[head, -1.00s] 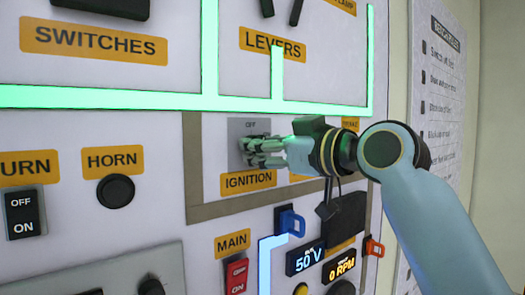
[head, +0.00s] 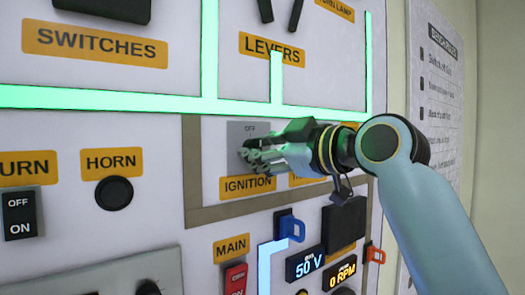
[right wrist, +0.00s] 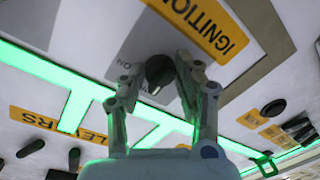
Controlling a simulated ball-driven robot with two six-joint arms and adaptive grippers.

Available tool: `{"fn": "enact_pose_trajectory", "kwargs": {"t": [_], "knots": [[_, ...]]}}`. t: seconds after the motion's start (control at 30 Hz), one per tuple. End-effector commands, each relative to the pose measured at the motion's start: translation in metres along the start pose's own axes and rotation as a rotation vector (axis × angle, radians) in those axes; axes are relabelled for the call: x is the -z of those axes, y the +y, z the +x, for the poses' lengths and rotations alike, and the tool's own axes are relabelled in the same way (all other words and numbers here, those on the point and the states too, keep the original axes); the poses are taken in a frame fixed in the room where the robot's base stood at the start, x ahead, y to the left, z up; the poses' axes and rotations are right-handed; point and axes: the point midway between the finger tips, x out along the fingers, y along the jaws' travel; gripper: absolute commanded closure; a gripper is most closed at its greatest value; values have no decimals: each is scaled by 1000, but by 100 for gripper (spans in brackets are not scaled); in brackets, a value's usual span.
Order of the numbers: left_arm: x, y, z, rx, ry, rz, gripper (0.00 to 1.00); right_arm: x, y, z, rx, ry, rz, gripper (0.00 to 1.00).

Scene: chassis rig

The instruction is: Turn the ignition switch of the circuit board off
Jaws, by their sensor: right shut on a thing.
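The ignition switch is a dark round knob (right wrist: 159,71) on a grey plate (head: 238,131), seen upside down in the right wrist view. OFF is printed above it in the head view, and the orange IGNITION label (head: 248,185) is below. My right gripper (head: 250,154) is at the plate, with its fingers hiding the knob in the head view. In the right wrist view the gripper (right wrist: 160,74) has one finger on each side of the knob and is shut on it. The direction of the knob's pointer is unclear. My left gripper is not in view.
The HORN button (head: 114,193) and the TURN switch (head: 20,213) are to the left. Levers (head: 281,12) are above, past a glowing green strip (head: 150,98). A red MAIN switch (head: 235,279), a blue clip (head: 291,228) and displays (head: 305,263) are below.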

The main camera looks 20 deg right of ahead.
Motion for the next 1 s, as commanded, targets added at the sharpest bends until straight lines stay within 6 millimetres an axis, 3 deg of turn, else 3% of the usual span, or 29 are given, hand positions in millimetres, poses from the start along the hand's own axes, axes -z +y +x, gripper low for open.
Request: {"fn": "enact_pose_trajectory", "kwargs": {"t": [0.2,0.23,0.4,0.73,1.0], "knots": [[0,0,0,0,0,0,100,1,0,0,-1,1,-1,99],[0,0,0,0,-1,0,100,1,0,0,-1,1,-1,63],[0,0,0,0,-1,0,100,0,0,0,-1,1,0,44],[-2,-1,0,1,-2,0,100,-1,0,-7,-1,-1,-2,44],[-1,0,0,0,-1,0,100,-1,0,-54,2,-3,-7,44]]}}
